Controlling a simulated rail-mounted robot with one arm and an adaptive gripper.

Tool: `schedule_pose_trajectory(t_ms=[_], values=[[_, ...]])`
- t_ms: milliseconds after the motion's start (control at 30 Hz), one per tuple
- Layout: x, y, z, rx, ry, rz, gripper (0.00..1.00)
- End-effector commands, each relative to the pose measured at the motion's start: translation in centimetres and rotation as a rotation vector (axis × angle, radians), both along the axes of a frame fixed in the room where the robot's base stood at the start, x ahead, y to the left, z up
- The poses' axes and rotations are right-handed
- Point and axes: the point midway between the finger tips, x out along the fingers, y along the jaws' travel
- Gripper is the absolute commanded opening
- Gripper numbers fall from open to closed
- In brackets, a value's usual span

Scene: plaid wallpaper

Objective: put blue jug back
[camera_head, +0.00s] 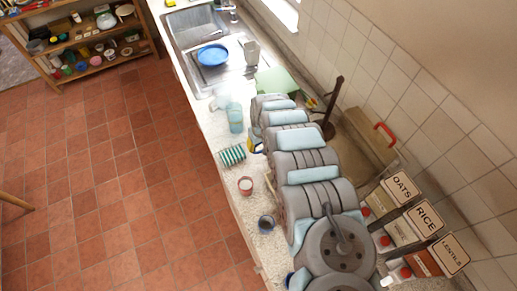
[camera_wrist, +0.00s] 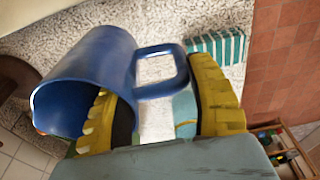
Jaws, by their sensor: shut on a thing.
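The blue jug (camera_wrist: 88,65) fills the left of the wrist view, tilted, with its open mouth toward the lower left. Its square handle (camera_wrist: 160,50) points right. My gripper (camera_wrist: 152,82) has yellow ridged fingers, one overlapping the jug's mouth side and one beyond the handle. It is shut on the jug around the handle side. In the head view my arm stretches along the counter, and a bit of yellow finger shows at my gripper (camera_head: 254,146). The jug is mostly hidden there by my arm.
On the counter stand a light blue glass (camera_head: 235,118), a striped teal block (camera_head: 232,156), a red-and-white cup (camera_head: 245,186) and a dark mug (camera_head: 266,224). Labelled containers (camera_head: 425,216) line the wall.

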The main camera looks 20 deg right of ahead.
Motion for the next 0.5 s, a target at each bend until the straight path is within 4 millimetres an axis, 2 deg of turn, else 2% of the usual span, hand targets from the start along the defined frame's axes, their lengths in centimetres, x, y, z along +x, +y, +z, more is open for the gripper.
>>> schedule_pose_trajectory(t_ms=[33,200,500], values=[[0.3,-0.1,-1.0,-0.001,-0.002,0.000,0.17],[1.2,-0.3,-2.0,0.000,-0.005,-0.004,0.17],[1.9,-0.6,-2.8,-0.001,-0.002,-0.008,0.17]])
